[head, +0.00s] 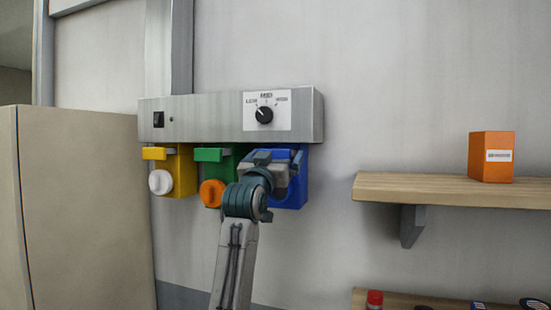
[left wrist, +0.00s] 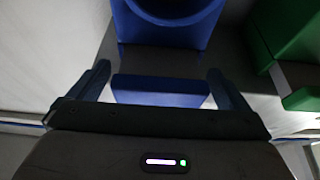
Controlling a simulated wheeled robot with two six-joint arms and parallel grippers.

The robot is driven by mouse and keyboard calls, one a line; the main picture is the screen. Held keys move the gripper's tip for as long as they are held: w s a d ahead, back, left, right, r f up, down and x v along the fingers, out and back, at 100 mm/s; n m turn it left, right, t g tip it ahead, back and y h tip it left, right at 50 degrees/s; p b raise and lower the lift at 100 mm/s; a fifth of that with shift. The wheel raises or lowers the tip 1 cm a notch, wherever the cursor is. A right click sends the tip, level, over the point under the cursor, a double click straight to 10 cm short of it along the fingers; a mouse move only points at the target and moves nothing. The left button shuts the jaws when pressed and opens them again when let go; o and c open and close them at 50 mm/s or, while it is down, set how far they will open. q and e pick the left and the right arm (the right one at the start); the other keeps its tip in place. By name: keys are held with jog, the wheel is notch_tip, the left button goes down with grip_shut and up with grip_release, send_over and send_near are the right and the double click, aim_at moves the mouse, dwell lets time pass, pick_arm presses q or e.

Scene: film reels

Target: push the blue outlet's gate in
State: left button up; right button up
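The blue outlet (head: 297,190) hangs under the right end of a grey metal panel, partly hidden behind my left gripper (head: 282,165). In the left wrist view, the blue outlet's body (left wrist: 165,28) is at the top, with a rounded blue rim. A blue bar, which looks like its gate (left wrist: 160,91), lies between the two fingers of my left gripper (left wrist: 160,80). The fingers are spread, with gaps on both sides of the bar. How far the gate sticks out cannot be told. My right gripper is in neither view.
A green outlet (head: 228,172) with an orange knob (head: 212,193) and a yellow outlet (head: 182,165) with a white knob (head: 160,182) hang to the left. The panel (head: 210,118) carries a dial (head: 264,115). A wooden shelf (head: 430,188) holds an orange box (head: 490,157).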

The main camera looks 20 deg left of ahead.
pick_arm(q)
jog(key=b+v, duration=0.6)
jog(key=v, duration=0.4)
jog(key=shift+s+f, duration=0.2)
jog(key=shift+s, duration=0.15)
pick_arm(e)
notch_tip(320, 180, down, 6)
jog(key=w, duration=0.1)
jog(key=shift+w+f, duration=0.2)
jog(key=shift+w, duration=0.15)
